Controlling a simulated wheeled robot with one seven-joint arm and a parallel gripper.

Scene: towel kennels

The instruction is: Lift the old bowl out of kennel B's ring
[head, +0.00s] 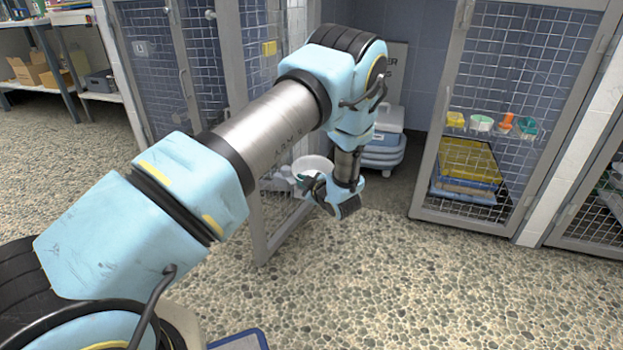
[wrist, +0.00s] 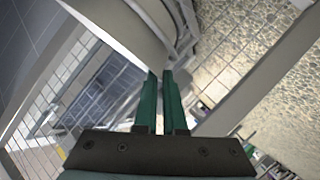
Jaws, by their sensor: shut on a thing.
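A pale bowl (head: 314,163) shows in the head view beside the open mesh door, partly hidden by my wrist and gripper. My gripper (head: 312,186) is at the bowl's near side. In the wrist view, the bowl's pale curved wall (wrist: 115,18) fills the top, and my two green fingers (wrist: 160,80) are close together with their tips at its lower edge, shut on it. Grey curved bars (wrist: 186,28) run beside the bowl there; I cannot tell whether they are the ring or how the bowl sits in it.
The open mesh door (head: 258,190) stands close left of my gripper. Pale blue stacked tubs (head: 383,152) stand behind it. The right-hand mesh door (head: 478,130) has yellow and blue trays (head: 466,165) and small coloured cups behind it.

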